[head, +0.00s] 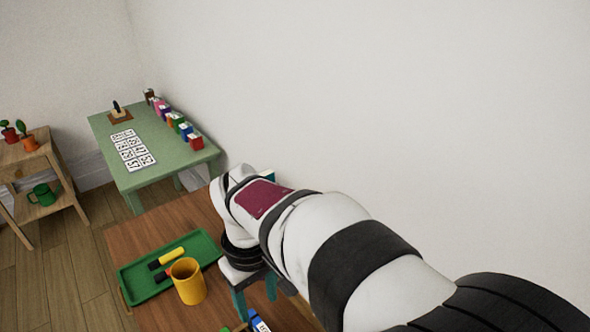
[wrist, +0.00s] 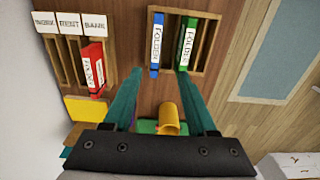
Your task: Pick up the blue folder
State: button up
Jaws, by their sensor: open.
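The blue folder (wrist: 157,45) has a white label on its spine and stands in a slotted wooden rack (wrist: 201,62) in the wrist view. A green folder (wrist: 187,45) stands to its right in the same rack. In the head view a blue spine with a white label (head: 259,324) shows at the bottom edge, mostly cut off. My gripper (wrist: 163,74) has its teal fingers spread with nothing between them. The blue folder lies ahead of the fingers in the wrist view, apart from them. In the head view my gripper (head: 255,293) points down over the brown table.
A red folder (wrist: 93,68) stands in another wooden rack (wrist: 65,60) with white labels, at left. A yellow mug (head: 188,283) and a green tray (head: 140,292) with markers are on the table (head: 150,232). A green table (head: 180,175) with small coloured boxes stands behind.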

jog(key=f, duration=1.4)
jog(key=shift+w+d, duration=0.25)
jog(key=shift+d, duration=0.1)
grip_shut()
